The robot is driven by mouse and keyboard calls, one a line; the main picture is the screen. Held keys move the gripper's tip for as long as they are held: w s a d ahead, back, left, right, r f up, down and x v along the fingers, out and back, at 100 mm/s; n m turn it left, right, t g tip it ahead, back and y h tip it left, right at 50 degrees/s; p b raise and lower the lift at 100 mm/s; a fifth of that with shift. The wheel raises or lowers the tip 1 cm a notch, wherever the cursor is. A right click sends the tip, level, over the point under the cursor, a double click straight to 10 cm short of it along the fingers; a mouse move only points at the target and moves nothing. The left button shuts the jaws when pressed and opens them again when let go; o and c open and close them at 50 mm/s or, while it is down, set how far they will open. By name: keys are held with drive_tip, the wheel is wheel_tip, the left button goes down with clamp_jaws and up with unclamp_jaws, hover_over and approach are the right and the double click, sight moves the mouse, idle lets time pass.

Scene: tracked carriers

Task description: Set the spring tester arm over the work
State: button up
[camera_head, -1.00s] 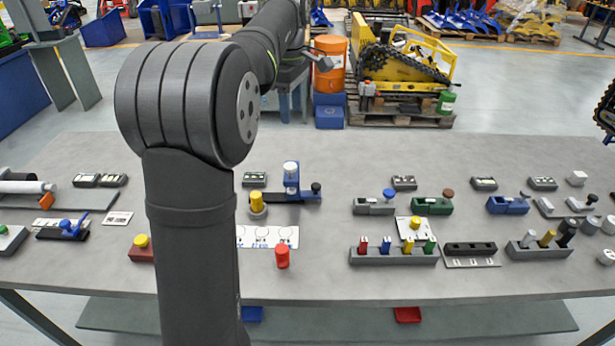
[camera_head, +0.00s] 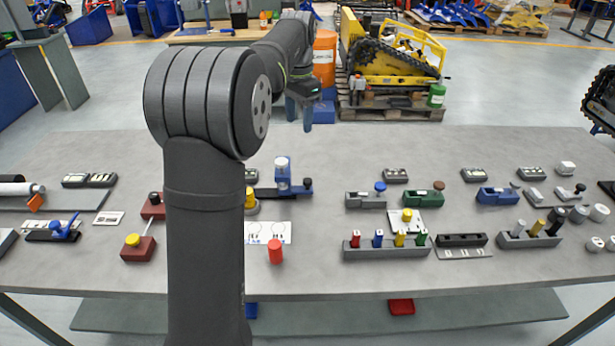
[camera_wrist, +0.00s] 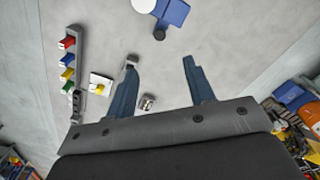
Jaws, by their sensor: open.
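What looks like the spring tester, a blue upright with a white round top (camera_head: 282,170) on a dark base with a black knob, stands at the middle back of the bench. Its blue body also shows at the top edge of the wrist view (camera_wrist: 174,12). A yellow-topped round piece (camera_head: 250,197) stands just left of it, partly hidden by my arm. I cannot tell which way the tester's arm is swung. My gripper (camera_head: 303,118) is open and empty above the bench's back edge, apart from the tester. Its two blue fingers (camera_wrist: 160,65) stand wide apart in the wrist view.
A rack with coloured pegs (camera_head: 387,250) and grey, green and blue fixtures stand to the right. A red cylinder (camera_head: 275,251) stands in front, by a white card (camera_head: 268,232). Dark red blocks (camera_head: 138,248) are on the left. Bare bench lies between the groups.

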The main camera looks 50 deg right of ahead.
sight(308, 180)
drive_tip(key=f+m, duration=0.4)
drive_tip(key=f, duration=0.2)
drive_tip(key=d+f+m, duration=0.1)
drive_tip(key=f+m, duration=0.3)
drive_tip(key=f, duration=0.3)
drive_tip(key=s+d+f+m, duration=0.1)
drive_tip(key=f+m, duration=0.3)
drive_tip(key=f, duration=0.3)
drive_tip(key=shift+f, duration=0.2)
drive_tip(key=shift+c, duration=0.4)
